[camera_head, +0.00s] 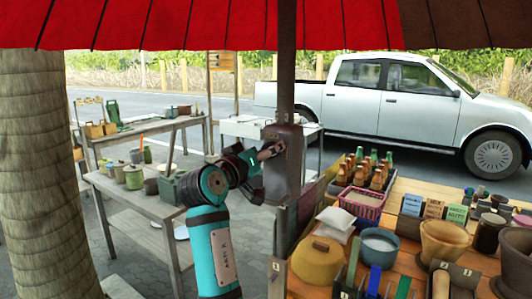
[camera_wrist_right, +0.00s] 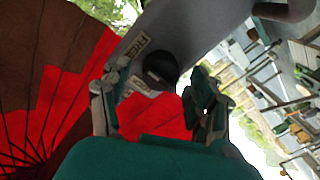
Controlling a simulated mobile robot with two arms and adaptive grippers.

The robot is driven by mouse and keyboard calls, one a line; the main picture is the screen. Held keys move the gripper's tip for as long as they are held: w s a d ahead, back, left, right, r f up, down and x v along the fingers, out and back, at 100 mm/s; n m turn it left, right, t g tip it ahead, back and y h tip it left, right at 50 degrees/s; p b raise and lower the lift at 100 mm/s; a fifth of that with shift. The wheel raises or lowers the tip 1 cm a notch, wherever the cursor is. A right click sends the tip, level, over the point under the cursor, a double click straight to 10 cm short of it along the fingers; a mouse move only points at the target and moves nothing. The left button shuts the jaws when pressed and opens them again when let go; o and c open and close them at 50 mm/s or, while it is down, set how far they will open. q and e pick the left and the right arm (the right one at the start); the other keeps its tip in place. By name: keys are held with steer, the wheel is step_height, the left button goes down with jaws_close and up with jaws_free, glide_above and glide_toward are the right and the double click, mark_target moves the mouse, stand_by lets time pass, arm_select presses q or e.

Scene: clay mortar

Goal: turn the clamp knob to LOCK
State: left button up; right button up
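The clamp (camera_head: 284,150) is a dark housing around the umbrella pole (camera_head: 287,82) in the head view. In the right wrist view, its dark knob (camera_wrist_right: 160,67) shows ahead of my right gripper (camera_wrist_right: 157,103). A pale label (camera_wrist_right: 141,47) beside the knob seems to read FREE; a second label (camera_wrist_right: 130,86) is partly hidden by a finger. My right gripper's fingers are spread on either side, with a visible gap to the knob. In the head view the gripper (camera_head: 258,168) is at the clamp's left side, its fingertips hard to make out. My left gripper is not in view.
A red and brown umbrella canopy (camera_head: 200,24) hangs overhead. A wooden stall table (camera_head: 408,262) with bowls, bottles and boxes stands right of the pole. A table of pots (camera_head: 160,216) and a tree trunk (camera_head: 40,180) are at left. A white pickup (camera_head: 405,105) is behind.

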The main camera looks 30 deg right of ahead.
steer(key=c, duration=1.1)
steer(key=shift+w+n+g+p, duration=0.1)
steer(key=shift+n+g+p, duration=0.35)
steer(key=shift+n+p, duration=4.35)
steer(key=shift+w+n+g+p, duration=0.1)
steer(key=shift+n+g+p, duration=0.35)
steer(key=shift+n+p, duration=4.35)
steer(key=shift+m+p, duration=1)
steer(key=o, duration=1.2)
